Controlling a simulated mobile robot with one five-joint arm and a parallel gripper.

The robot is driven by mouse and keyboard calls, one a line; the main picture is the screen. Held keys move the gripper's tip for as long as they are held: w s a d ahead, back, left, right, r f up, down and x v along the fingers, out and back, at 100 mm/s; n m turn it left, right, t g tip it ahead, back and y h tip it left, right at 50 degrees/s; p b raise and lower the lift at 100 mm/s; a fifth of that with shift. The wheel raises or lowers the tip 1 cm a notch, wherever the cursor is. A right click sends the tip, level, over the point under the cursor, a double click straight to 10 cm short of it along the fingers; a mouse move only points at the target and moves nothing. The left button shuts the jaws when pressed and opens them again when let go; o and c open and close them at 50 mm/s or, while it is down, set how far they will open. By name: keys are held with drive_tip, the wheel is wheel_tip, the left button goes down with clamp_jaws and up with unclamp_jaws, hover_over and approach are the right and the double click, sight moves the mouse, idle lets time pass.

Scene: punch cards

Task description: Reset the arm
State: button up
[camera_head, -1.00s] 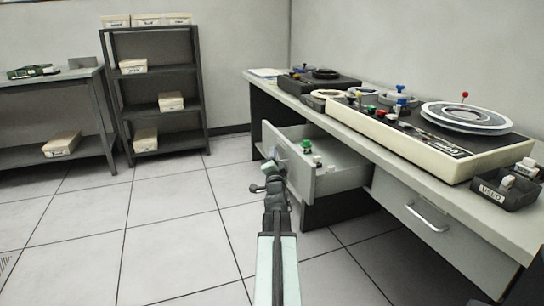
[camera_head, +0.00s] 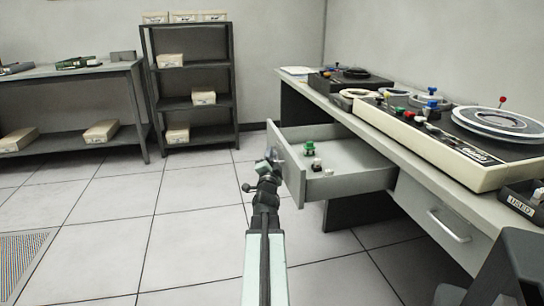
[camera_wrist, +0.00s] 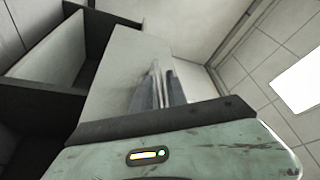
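My arm reaches forward from the bottom middle of the head view, and my gripper (camera_head: 270,160) is at the front panel of the open grey drawer (camera_head: 345,183). The fingers are small and dark there, so I cannot tell whether they touch the panel or its handle. In the wrist view, the drawer's pale front panel (camera_wrist: 115,75) lies ahead of my green gripper body, with narrow grey upright parts in front of it. Whether the fingers are open or shut is unclear.
The drawer holds a green-topped piece (camera_head: 309,146) and small pieces. A long desk (camera_head: 425,165) with a tape machine (camera_head: 470,155) runs along the right. A dark shelf rack (camera_head: 190,100) and a side table (camera_head: 75,72) stand at the back. The floor to the left is clear.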

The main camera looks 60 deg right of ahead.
drive_tip(key=shift+s+d, duration=0.1)
drive_tip(key=shift+s, duration=0.05)
drive_tip(key=w+a+f+n+t+y+p, duration=0.1)
drive_tip(key=w+a+f+n+y, duration=0.3)
drive_tip(key=w+a, duration=0.5)
drive_tip(key=w+a+f+n+t+y+p, duration=0.15)
drive_tip(key=w+a+f+n+y, duration=0.25)
drive_tip(key=w+a, duration=0.45)
drive_tip(key=w+a+f+n+t+y+p, duration=0.1)
drive_tip(key=w+a+f+n+y, duration=0.25)
drive_tip(key=w+a, duration=0.5)
drive_tip(key=w+a+f+n+g+y+p, duration=0.1)
drive_tip(key=w+a+f+n+g+y, duration=0.2)
drive_tip(key=a, duration=1)
drive_tip(key=a+f+n+g+y+p, duration=0.1)
drive_tip(key=a+f+n+y, duration=0.35)
drive_tip(key=a, duration=0.95)
drive_tip(key=s+a+f+n+g+p, duration=0.1)
drive_tip(key=s+a+n+g, duration=0.3)
drive_tip(key=a, duration=0.5)
drive_tip(key=s+a+f+n+g+p, duration=0.1)
drive_tip(key=s+a+f+n+g, duration=0.1)
drive_tip(key=s+a, duration=0.5)
wheel_tip(320, 180, up, 38)
drive_tip(key=a+g+p, duration=0.1)
drive_tip(key=a+p, duration=0.1)
drive_tip(key=p, duration=3.5)
drive_tip(key=shift+s+a, duration=0.2)
drive_tip(key=shift+a, duration=0.2)
